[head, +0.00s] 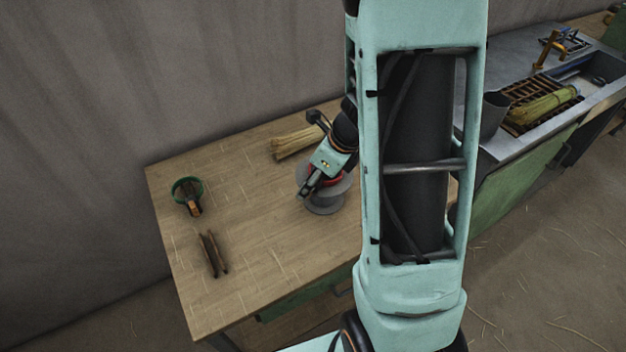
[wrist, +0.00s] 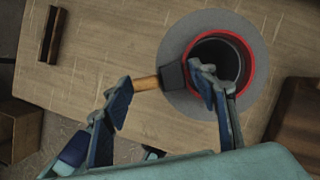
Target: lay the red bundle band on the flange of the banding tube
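The banding tube (head: 325,205) is a grey spool with a wide flange, standing on the wooden table; the flange also shows in the wrist view (wrist: 173,48). The red bundle band (wrist: 249,62) is a ring over the middle of the flange, around the dark opening. I cannot tell whether it touches the flange all round. A dark block (wrist: 172,76) and wooden handle (wrist: 146,83) stick out from its left side. My gripper (wrist: 163,78) is at the handle, its fingers spread apart near the handle's two ends. In the head view my gripper (head: 308,187) partly hides the band.
A green band (head: 187,183) with a wooden handle lies at the table's left. Two brown strips (head: 213,254) lie in front of it. A straw bundle (head: 292,142) lies behind the tube. A grey cup (head: 493,115) stands on the right-hand counter. The table's left middle is clear.

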